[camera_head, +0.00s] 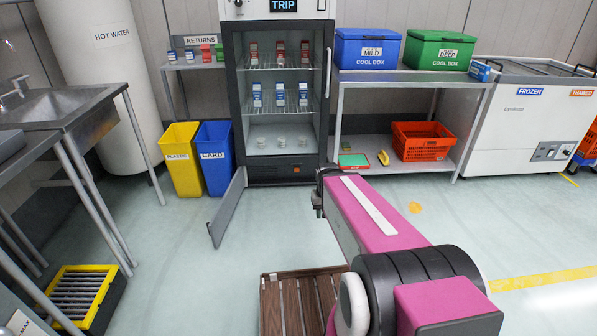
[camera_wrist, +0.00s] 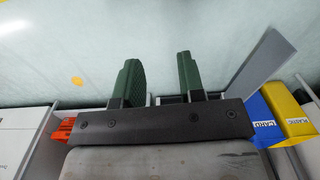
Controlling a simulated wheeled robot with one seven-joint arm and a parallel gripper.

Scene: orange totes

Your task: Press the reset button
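The cabinet (camera_head: 236,100) stands at the back centre, with a display reading TRIP (camera_head: 284,6) on top and a knob (camera_head: 239,3) beside it. A dark lower panel (camera_head: 262,171) with a small orange mark (camera_head: 303,171) is at its base. I cannot tell which part is the reset button. My gripper (camera_wrist: 163,75) has two green fingers apart with nothing between them. In the head view, its dark end (camera_head: 319,192) is low, in front of the cabinet's right side, its fingers largely hidden by my arm.
A grey panel (camera_head: 228,208) swings out low from the cabinet's left side. Yellow (camera_head: 182,160) and blue (camera_head: 215,165) bins stand left of it. A metal bench (camera_head: 405,77) with an orange basket (camera_head: 421,149) is right. A wooden pallet (camera_head: 292,302) lies in front.

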